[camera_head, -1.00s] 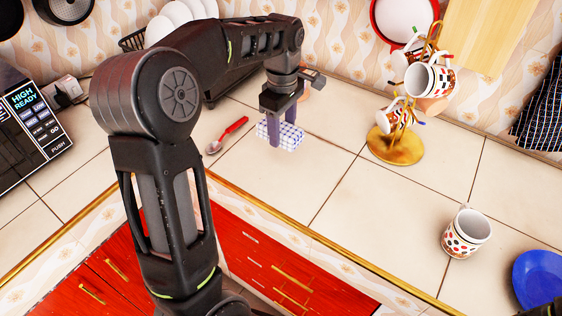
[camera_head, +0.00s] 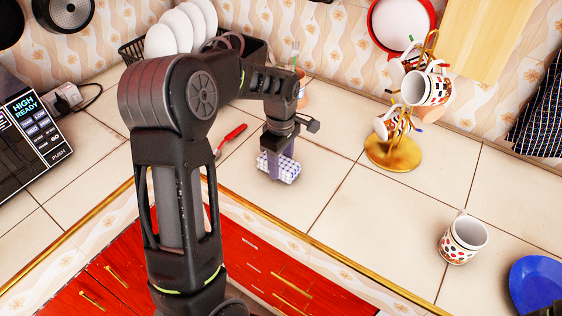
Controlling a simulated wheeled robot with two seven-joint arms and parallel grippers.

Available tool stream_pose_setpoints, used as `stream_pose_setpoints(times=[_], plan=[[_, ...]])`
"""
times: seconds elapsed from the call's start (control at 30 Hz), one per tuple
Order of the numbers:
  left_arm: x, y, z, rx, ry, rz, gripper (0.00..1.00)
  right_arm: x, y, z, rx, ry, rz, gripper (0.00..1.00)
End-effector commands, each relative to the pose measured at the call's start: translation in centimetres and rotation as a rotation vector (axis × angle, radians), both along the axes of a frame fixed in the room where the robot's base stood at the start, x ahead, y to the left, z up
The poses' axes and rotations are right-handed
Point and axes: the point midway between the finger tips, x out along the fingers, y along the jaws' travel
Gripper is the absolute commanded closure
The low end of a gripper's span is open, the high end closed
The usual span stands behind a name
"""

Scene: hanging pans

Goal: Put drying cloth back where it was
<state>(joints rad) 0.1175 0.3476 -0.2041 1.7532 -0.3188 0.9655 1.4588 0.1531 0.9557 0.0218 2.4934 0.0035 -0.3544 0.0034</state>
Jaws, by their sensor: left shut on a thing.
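The drying cloth (camera_head: 288,169) is a small folded bundle with a blue and white check. It is at the tiled counter, in front of the dish rack. My left gripper (camera_head: 274,170) points down and is shut on the cloth, with its fingers around the bundle. Whether the cloth touches the counter or hangs just above it I cannot tell. My left arm crosses the view and hides part of the rack and counter. My right gripper is not in view.
A red-handled utensil (camera_head: 231,138) lies left of the cloth. The dish rack (camera_head: 133,47) with white plates stands behind. A gold mug tree (camera_head: 393,153), a spotted mug (camera_head: 463,240) and a blue plate (camera_head: 538,283) are to the right. Counter between cloth and mugs is clear.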

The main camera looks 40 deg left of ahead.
Motion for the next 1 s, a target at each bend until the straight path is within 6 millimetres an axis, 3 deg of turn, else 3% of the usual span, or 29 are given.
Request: stream_pose_setpoints(times=[0.4, 0.43, 0.7, 1.0], plan=[[0.02, 0.01, -0.71, 0.000, -0.001, 0.000, 0.82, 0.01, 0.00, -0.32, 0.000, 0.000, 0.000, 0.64], [0.02, 0.01, -0.61, 0.000, -0.001, 0.000, 0.48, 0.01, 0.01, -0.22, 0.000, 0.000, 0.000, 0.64], [0.02, 0.02, -0.56, 0.000, -0.001, 0.000, 0.28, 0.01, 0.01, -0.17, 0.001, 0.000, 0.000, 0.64], [0.02, 0.02, -0.19, 0.000, -0.001, 0.000, 0.28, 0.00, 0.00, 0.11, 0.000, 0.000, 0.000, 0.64]])
